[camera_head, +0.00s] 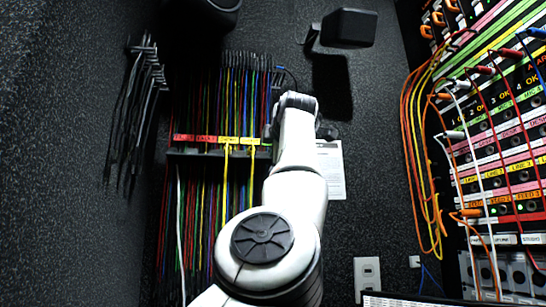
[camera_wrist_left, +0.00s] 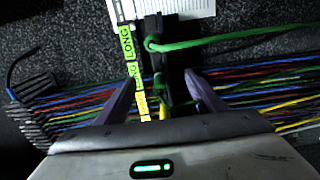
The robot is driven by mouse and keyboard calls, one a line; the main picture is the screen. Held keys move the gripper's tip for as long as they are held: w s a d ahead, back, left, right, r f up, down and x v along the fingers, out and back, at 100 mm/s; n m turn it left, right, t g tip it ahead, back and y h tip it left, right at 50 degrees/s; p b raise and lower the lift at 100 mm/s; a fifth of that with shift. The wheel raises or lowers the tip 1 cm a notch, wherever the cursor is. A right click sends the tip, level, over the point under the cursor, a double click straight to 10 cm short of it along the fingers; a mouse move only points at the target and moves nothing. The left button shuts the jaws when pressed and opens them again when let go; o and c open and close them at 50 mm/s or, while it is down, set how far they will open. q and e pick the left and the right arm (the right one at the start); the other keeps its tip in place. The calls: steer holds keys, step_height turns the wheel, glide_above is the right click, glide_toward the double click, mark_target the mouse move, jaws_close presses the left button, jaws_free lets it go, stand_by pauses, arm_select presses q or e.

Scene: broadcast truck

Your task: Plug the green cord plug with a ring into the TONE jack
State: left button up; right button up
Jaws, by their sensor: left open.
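In the left wrist view, a green cord (camera_wrist_left: 230,38) comes in from the right and bends around a dark upright piece (camera_wrist_left: 153,30) at the end of the cord rack. I cannot make out its plug or a ring on it. My left gripper (camera_wrist_left: 160,78) is open, its two purple fingers apart on either side of the rack's end, just below the green bend. In the head view my left gripper (camera_head: 297,101) is at the right end of the rack, mostly hidden by its own arm. The jack panel (camera_head: 500,140) stands at the right; I cannot read a TONE label.
The cord rack (camera_head: 215,153) holds many coloured cords under red and yellow labels. A white sheet (camera_head: 332,170) hangs right of the rack. Orange and yellow cords (camera_head: 412,130) hang left of the panel.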

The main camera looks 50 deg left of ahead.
arm_select(q)
steer(key=b+v, duration=0.2)
steer(key=v, duration=0.7)
steer(key=shift+s+d+b, duration=0.15)
steer(key=shift+d+b, duration=0.1)
steer(key=shift+b, duration=0.1)
